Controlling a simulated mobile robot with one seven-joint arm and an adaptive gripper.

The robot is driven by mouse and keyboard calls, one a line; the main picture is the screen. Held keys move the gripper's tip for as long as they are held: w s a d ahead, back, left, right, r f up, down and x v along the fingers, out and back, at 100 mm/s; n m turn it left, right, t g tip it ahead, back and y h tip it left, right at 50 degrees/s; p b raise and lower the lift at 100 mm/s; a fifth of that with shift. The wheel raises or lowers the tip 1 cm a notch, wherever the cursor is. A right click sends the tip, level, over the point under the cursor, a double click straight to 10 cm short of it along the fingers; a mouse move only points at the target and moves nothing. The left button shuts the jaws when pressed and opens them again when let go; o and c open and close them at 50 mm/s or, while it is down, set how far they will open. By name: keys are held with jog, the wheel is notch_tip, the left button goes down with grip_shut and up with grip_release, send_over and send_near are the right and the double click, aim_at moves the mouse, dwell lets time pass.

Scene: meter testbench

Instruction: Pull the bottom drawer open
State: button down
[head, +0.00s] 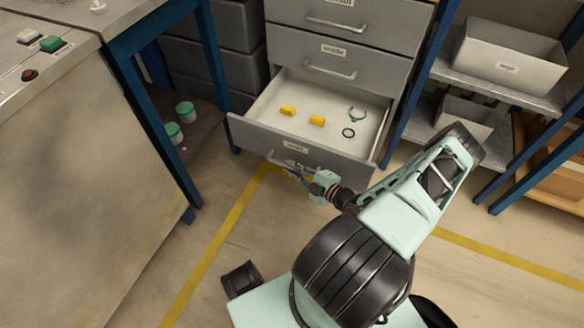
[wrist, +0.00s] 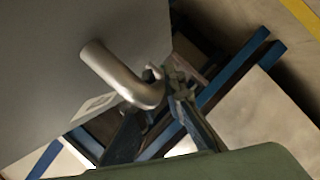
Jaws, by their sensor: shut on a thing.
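The bottom drawer (head: 250,131) of the grey cabinet stands pulled out in the head view, its white inside showing. It holds two yellow blocks (head: 287,111), a green open ring (head: 357,115) and a dark ring (head: 348,132). My gripper (head: 303,174) is at the drawer's front, shut on its handle. In the wrist view the silver handle (wrist: 118,76) runs out from the grey drawer front (wrist: 50,60), and my gripper's fingers (wrist: 162,88) close at its bent end. The fingers and arm hide part of the handle in the head view.
Two shut drawers (head: 330,52) with handles sit above. A blue-legged bench (head: 213,75) stands left, with green-lidded jars (head: 185,112) below it. A blue-framed shelf (head: 497,90) with bins is right. Open floor with yellow lines (head: 215,243) lies in front.

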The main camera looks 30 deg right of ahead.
jog(key=shift+d, duration=0.1)
jog(key=c, duration=2)
grip_release()
notch_tip(320, 180, up, 10)
jog(key=shift+f, duration=0.1)
